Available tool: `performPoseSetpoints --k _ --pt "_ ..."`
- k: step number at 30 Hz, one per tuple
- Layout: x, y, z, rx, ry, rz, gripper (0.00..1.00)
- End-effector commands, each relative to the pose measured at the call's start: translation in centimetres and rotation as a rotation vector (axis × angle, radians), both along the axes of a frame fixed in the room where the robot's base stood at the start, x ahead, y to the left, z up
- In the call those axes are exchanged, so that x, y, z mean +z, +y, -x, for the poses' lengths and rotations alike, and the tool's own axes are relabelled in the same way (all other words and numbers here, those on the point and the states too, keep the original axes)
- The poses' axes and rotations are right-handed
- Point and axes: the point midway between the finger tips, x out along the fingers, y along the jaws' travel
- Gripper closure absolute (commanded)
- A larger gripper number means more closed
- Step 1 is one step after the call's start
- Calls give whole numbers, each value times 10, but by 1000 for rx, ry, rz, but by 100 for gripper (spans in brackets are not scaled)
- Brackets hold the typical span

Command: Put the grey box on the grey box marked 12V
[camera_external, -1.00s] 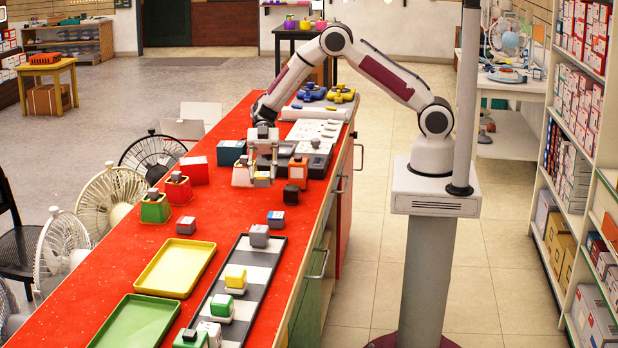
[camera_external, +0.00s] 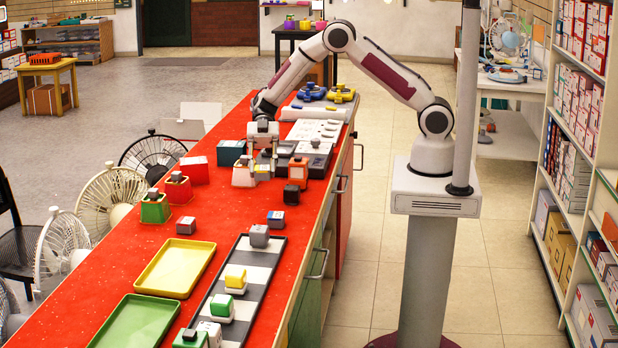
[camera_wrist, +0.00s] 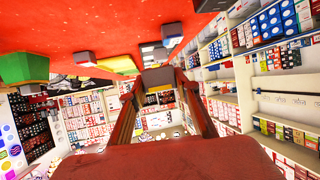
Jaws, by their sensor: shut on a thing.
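In the external view my gripper (camera_external: 263,166) is over the far part of the red counter, among several small blocks. In the wrist view my gripper (camera_wrist: 159,90) is shut on a small grey box (camera_wrist: 157,77) with a yellowish lower part, held between the fingertips. In the external view the held box is hard to make out against the fingers. Other grey boxes sit on the counter: one (camera_external: 186,225) alone at the left, one (camera_external: 276,218) with a coloured face at the right, and one (camera_external: 259,237) on the chequered tray. No 12V mark is legible.
A yellow tray (camera_external: 152,283) and a green tray (camera_external: 104,339) lie on the near counter beside the chequered tray (camera_external: 262,262). Red (camera_external: 178,189) and green (camera_external: 154,210) blocks stand at the left. Dark and orange blocks crowd my gripper. Fans line the left edge.

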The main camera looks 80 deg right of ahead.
Motion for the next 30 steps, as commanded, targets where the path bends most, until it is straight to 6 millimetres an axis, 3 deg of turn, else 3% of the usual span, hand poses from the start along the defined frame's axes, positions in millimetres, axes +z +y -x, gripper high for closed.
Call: performPoseSetpoints --k 18,30 --pt "33 90 49 190 -28 -4 91" --pt "39 95 55 197 2 -1 91"
